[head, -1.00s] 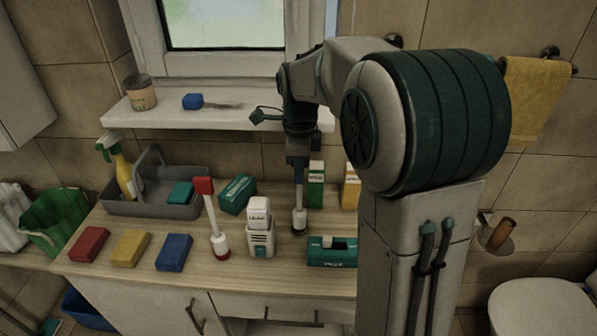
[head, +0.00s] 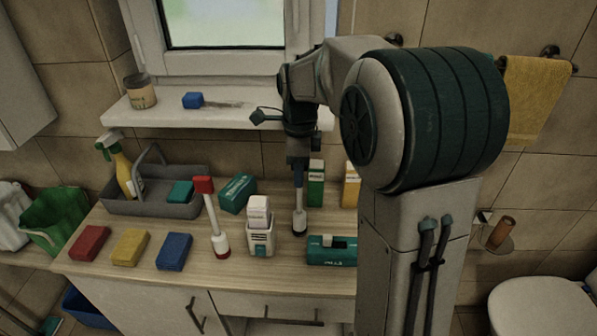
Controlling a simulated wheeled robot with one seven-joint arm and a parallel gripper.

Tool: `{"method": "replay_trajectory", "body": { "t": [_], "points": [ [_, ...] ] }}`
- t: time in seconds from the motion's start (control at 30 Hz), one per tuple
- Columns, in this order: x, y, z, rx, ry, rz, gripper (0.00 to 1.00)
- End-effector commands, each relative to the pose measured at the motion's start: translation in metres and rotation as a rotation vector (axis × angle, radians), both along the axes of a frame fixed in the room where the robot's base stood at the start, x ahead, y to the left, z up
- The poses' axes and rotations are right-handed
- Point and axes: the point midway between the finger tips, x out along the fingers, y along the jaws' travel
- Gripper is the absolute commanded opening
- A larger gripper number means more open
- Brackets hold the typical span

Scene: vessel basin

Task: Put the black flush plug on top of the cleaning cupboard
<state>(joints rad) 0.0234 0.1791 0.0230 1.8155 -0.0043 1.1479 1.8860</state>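A slim upright piece with a dark shaft and a white lower body on a black foot (head: 299,222) stands on the wooden counter; it looks like the black flush plug. My gripper (head: 298,168) points straight down at the top of its shaft. The fingers are small and dark against it, so I cannot tell whether they are closed on it. A similar piece with a red head and red foot (head: 221,243) stands to the left. The cupboard (head: 150,305) under the counter has pale doors; I cannot tell whether this or the wall cabinet (head: 22,85) is the cleaning cupboard.
A white dispenser (head: 261,240) stands close left of the dark-shafted piece, and a teal box (head: 332,258) close right. Behind are a teal pack (head: 237,192) and a green carton (head: 316,185). A grey caddy (head: 165,207) and several sponges occupy the left. The windowsill (head: 180,117) is partly clear.

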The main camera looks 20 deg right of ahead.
Motion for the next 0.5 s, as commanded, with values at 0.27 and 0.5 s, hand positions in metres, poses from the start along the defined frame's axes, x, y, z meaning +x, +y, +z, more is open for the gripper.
{"method": "replay_trajectory", "body": {
  "t": [0.27, 0.5],
  "points": [
    [0.001, 0.0, 0.059, 0.0, -0.006, 0.0, 0.36],
    [0.001, 0.0, 0.1, 0.0, -0.003, 0.0, 0.36]
  ]
}}
